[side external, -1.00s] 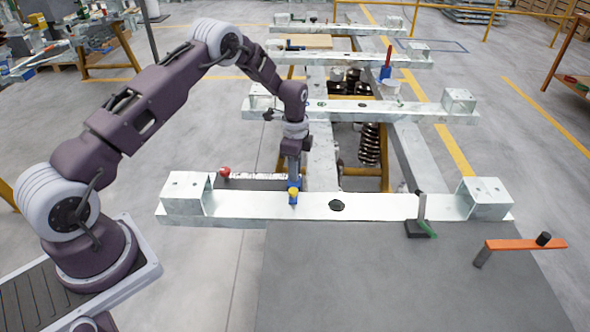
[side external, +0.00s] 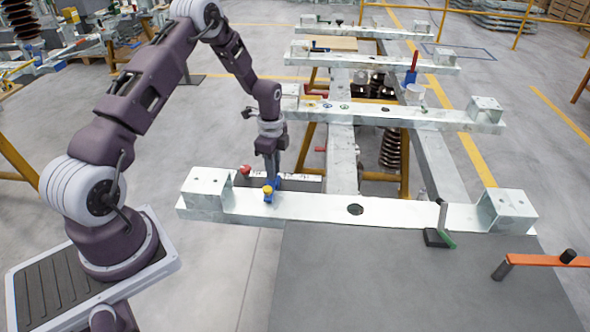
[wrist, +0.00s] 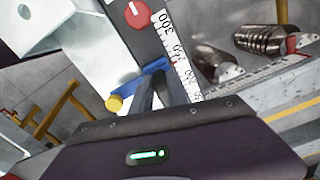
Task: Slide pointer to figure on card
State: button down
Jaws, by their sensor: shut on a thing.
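The pointer is a blue slider (side external: 277,184) with a yellow knob (side external: 268,190), at the front beam's back edge. In the wrist view, the blue slider (wrist: 153,68) lies across the edge of a white number scale (wrist: 172,45). Its yellow knob (wrist: 115,103) is at the left end. A 300 reads near the scale's upper end; the smaller figures beside the slider are hard to read. My gripper (side external: 272,176) is shut on the slider from above; its fingers (wrist: 158,88) partly hide slider and scale. I cannot make out a card with a figure.
A red knob (side external: 245,170) is close left of the pointer and shows in the wrist view (wrist: 138,13). A metal block (side external: 207,188) stands on the beam's left end. A dark stand with a green part (side external: 437,237) and an orange bar (side external: 540,260) are at right.

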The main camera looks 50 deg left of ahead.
jog(key=shift+s+a, duration=0.3)
jog(key=shift+a, duration=0.05)
jog(key=c, duration=1.3)
grip_release()
jog(key=shift+r, duration=0.1)
notch_tip(320, 180, up, 7)
jog(key=shift+f, duration=0.1)
